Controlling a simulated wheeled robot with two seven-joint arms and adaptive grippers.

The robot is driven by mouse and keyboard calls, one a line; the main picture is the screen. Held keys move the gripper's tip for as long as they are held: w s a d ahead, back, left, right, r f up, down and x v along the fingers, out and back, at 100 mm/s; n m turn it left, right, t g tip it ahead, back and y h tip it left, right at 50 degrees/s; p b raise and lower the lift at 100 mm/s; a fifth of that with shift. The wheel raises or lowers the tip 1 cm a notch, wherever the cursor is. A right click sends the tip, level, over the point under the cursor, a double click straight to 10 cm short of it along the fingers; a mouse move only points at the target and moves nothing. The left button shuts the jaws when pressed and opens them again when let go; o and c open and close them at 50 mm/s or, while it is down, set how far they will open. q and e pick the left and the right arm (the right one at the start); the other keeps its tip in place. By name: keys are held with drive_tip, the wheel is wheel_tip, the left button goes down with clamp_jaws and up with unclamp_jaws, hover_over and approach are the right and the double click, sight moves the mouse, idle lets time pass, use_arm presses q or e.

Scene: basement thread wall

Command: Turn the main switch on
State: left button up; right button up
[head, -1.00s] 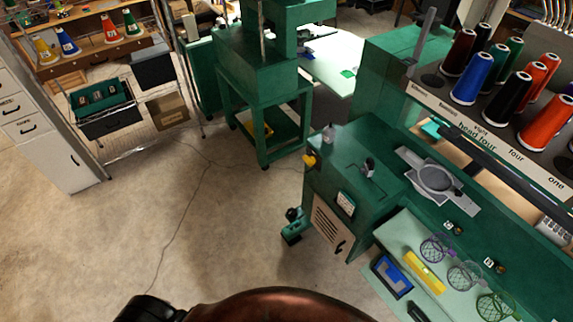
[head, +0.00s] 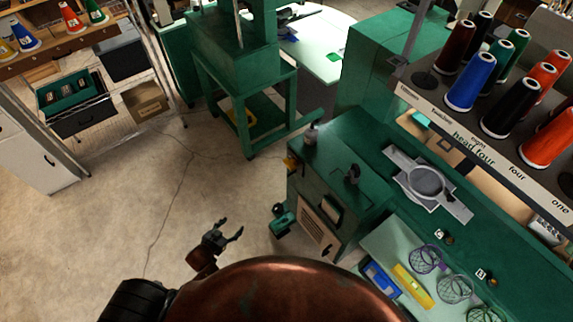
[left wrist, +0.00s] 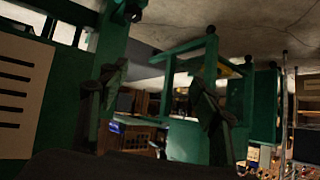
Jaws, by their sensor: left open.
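A green machine cabinet (head: 330,170) stands right of centre in the head view. I cannot tell which of these is the main switch. My left gripper (head: 231,229) is open and empty over the floor, left of the cabinet and apart from it. In the left wrist view its two fingers (left wrist: 158,82) are spread, with nothing between them. My right gripper is not in view.
A beige slotted vent (head: 320,229) is on the cabinet's front; a slotted panel (left wrist: 18,95) also shows in the left wrist view. A green stand (head: 243,100) is behind. Thread cones (head: 470,82) and a pale tray (head: 405,240) are right. Bare floor (head: 130,215) is left.

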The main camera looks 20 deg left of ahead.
use_arm(q)
drive_tip(key=w+d+r+m+t+h, duration=0.1)
drive_tip(key=w+d+r+t+h, duration=0.2)
drive_tip(key=r, duration=0.6)
drive_tip(key=w+d+r+m+h, duration=0.1)
drive_tip(key=w+d+r, duration=0.2)
drive_tip(key=w+r, duration=0.45)
drive_tip(key=m+h, duration=0.3)
drive_tip(key=h, duration=0.3)
approach(287, 166)
drive_tip(key=x, duration=0.2)
drive_tip(key=shift+t, duration=0.3)
drive_tip(key=p+x, duration=0.1)
drive_tip(key=x, duration=0.5)
drive_tip(key=shift+f, duration=0.1)
drive_tip(key=shift+w+d, duration=0.3)
drive_tip(key=shift+w, duration=0.2)
drive_tip(key=shift+w+d+f, duration=0.1)
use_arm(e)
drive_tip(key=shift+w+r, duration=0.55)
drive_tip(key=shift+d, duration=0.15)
use_arm(q)
drive_tip(key=shift+c, duration=0.3)
